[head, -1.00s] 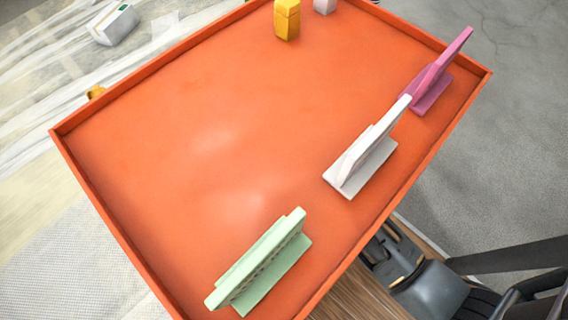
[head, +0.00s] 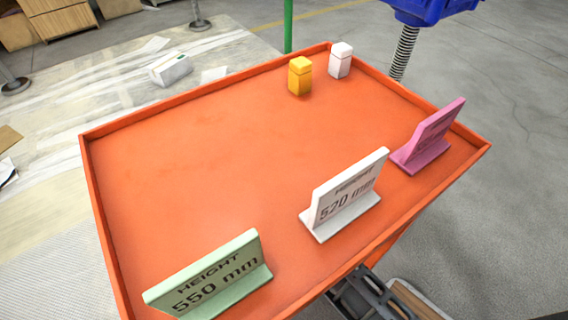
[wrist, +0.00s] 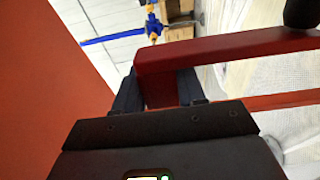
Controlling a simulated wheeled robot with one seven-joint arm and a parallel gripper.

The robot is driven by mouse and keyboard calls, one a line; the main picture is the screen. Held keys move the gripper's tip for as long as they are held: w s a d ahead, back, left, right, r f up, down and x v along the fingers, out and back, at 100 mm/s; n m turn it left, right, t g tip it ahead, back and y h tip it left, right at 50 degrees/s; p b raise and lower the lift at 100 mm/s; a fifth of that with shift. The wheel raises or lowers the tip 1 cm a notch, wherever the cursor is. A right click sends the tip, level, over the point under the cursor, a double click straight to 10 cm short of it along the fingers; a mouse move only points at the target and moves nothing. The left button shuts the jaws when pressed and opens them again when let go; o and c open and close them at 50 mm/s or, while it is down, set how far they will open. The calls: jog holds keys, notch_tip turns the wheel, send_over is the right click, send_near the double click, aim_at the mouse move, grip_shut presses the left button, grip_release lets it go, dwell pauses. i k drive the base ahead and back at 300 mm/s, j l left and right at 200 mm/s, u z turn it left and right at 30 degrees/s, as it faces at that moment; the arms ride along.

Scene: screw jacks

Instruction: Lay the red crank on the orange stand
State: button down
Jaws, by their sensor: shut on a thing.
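The orange stand (head: 190,180) fills the middle of the head view, a flat top with a low raised rim. The red crank (wrist: 225,48) shows in the wrist view as a red bar with a dark knob (wrist: 301,12) at its upper right. My gripper (wrist: 160,92) is shut on the bar's near end; the grip itself is partly hidden by the dark gripper body. An orange-red surface fills the left of the wrist view. The head view does not show the crank or the gripper's fingers.
Green (head: 215,280), white (head: 343,195) and pink (head: 432,137) height signs stand along the stand's near and right side. A yellow block (head: 300,77) and a white block (head: 340,60) stand at the back. The stand's left and centre are bare. A blue jack (head: 430,10) is beyond.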

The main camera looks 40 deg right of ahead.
aim_at(254, 158)
jog(key=k+l+u, duration=0.2)
jog(key=l+u, duration=0.25)
jog(key=k+l+u, duration=0.55)
jog(key=u, duration=0.3)
jog(key=j+u, duration=0.25)
jog(key=u, duration=0.15)
jog(key=i+j+z, duration=0.9)
jog(key=j, duration=0.4)
jog(key=i, duration=0.05)
